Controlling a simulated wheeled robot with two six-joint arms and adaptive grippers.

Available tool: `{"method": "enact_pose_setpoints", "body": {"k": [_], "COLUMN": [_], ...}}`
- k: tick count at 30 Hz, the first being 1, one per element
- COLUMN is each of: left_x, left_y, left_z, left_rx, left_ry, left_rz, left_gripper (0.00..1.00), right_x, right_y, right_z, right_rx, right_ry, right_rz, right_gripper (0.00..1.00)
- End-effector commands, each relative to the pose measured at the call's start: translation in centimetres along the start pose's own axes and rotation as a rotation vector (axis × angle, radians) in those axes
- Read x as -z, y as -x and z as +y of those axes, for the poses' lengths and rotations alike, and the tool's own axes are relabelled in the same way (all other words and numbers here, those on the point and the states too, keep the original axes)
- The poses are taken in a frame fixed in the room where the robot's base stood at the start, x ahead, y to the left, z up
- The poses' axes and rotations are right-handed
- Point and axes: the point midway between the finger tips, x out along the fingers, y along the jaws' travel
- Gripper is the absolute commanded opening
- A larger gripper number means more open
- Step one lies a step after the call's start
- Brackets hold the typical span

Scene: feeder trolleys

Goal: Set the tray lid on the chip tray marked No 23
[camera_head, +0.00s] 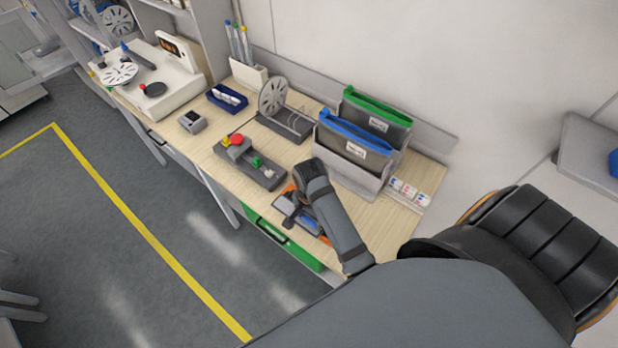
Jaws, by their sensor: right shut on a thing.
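My right arm comes in from the lower right, and my right gripper (303,212) is low over the front edge of the wooden bench. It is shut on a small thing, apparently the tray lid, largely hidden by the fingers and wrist. Blue and orange parts show around the fingers; I cannot tell which belong to the lid, the gripper or a tray beneath. No tray mark No 23 is readable here. My left gripper is not in view.
Behind the gripper stand a blue-topped grey folder (354,148) and a green-topped one (376,117). A grey fixture with red and yellow buttons (250,162) lies to the left. A reel stand (283,122) stands farther back. A green drawer front (283,243) is below the bench edge.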

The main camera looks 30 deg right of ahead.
Motion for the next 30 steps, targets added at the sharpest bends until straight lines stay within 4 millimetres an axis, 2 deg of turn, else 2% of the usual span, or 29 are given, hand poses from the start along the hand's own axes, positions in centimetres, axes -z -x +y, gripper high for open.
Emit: {"method": "enact_pose_setpoints", "body": {"k": [4,8,16,20,24,30], "left_x": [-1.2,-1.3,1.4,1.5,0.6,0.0], "left_y": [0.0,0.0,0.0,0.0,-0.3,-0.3], "left_z": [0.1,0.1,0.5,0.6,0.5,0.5], "left_rx": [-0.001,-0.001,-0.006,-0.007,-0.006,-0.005], "left_ry": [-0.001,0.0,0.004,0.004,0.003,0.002], "left_rz": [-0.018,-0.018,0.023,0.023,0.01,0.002], "left_gripper": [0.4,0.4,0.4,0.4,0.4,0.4], "right_x": [0.9,2.2,4.8,6.0,6.0,6.0], "right_y": [-0.6,-1.3,-3.1,-3.9,-5.0,-5.7], "right_z": [-0.1,0.0,-0.1,-0.1,-0.1,-0.1], "right_rx": [0.0,-0.002,-0.001,0.0,0.001,0.001], "right_ry": [0.002,-0.001,-0.001,-0.002,-0.003,-0.002], "right_rz": [0.004,0.006,0.004,0.003,0.0,0.001], "right_gripper": [0.24,0.24,0.24,0.24,0.24,0.24]}}
